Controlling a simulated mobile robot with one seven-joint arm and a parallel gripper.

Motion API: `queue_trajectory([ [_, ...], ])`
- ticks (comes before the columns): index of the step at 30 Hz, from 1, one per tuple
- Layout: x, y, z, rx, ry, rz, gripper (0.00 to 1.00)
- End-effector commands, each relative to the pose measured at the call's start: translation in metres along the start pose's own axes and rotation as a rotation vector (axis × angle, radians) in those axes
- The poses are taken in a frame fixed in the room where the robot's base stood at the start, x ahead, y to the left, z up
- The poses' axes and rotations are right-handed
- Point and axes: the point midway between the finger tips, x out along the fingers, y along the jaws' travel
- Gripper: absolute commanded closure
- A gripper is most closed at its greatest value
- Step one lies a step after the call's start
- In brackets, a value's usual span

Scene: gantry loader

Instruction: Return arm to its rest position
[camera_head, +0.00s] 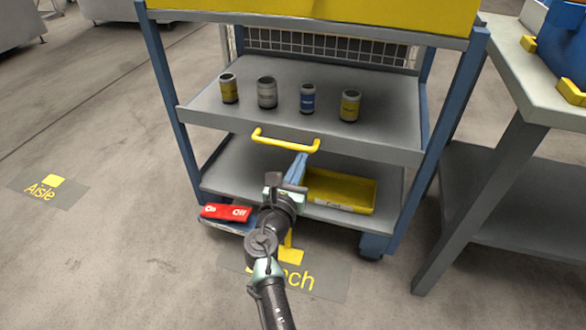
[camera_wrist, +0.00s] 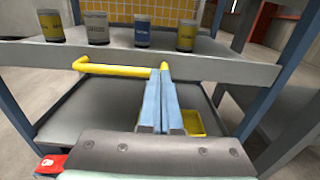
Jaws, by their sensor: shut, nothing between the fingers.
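My gripper (camera_head: 299,165) reaches out in front of the cart, just below the yellow handle (camera_head: 285,140) on the middle shelf's front edge. Its two blue fingers are together with nothing between them, as the wrist view (camera_wrist: 160,88) shows. In the wrist view the fingertips overlap the handle's right end; I cannot tell whether they touch it. My arm comes up from the bottom of the head view, bent at the joints. It hides part of the cart's bottom shelf.
The blue-framed cart's middle shelf (camera_head: 210,108) holds several cans. A yellow tray (camera_head: 345,190) lies on the bottom shelf (camera_head: 228,180). A red panel marked On and Off (camera_head: 225,212) is at the lower left. A workbench (camera_head: 515,70) stands right. Floor is clear at left.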

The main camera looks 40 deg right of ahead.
Motion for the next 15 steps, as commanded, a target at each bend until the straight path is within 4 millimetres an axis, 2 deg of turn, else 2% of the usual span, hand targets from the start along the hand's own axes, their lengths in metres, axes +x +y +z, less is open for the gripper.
queue_trajectory([
  [1,-0.011,0.001,0.003,-0.001,0.002,0.002,1.00],
  [6,-0.035,0.001,0.002,-0.002,0.001,0.001,1.00],
  [10,-0.045,0.001,0.001,0.000,0.000,0.002,1.00],
  [15,-0.048,0.001,0.000,0.001,0.000,0.001,1.00],
])
